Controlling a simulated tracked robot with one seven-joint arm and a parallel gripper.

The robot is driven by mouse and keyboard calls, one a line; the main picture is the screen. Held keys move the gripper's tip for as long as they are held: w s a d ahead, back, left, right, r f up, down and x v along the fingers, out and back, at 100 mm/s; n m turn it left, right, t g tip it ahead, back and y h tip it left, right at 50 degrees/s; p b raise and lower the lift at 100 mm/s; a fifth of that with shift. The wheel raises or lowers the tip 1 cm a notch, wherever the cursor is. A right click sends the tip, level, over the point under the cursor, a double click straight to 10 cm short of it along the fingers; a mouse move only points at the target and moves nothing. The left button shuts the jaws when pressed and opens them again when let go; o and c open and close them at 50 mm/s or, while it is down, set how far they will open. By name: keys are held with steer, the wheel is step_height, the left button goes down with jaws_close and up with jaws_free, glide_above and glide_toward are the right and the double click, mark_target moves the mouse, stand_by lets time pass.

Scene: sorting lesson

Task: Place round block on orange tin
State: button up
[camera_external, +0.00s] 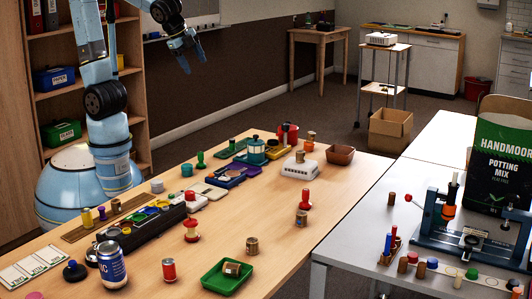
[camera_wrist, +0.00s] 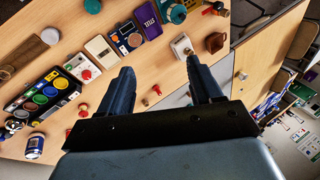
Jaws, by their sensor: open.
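My gripper (camera_external: 184,57) is high above the far left part of the wooden table, apart from everything. In the wrist view my gripper (camera_wrist: 159,70) has its two dark fingers spread, with nothing between them. Several small round wooden-looking blocks stand on the table, among them one near the front (camera_external: 252,245), one to its right (camera_external: 301,217) and one on a white box (camera_external: 300,157). I cannot tell which is the round block. A small orange-brown open container (camera_external: 340,154) stands at the far right edge; I cannot tell whether it is the orange tin.
A grey table (camera_external: 345,238) on the right holds a blue vise and potting mix bag.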

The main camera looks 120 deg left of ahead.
steer(key=s+d+r+n+t+h, duration=0.2)
steer(key=s+d+t+h, duration=0.1)
steer(key=s+d, duration=0.9)
steer(key=shift+s+d+n+h, duration=0.2)
steer(key=shift+n+h, duration=0.2)
steer(key=shift+h, duration=0.2)
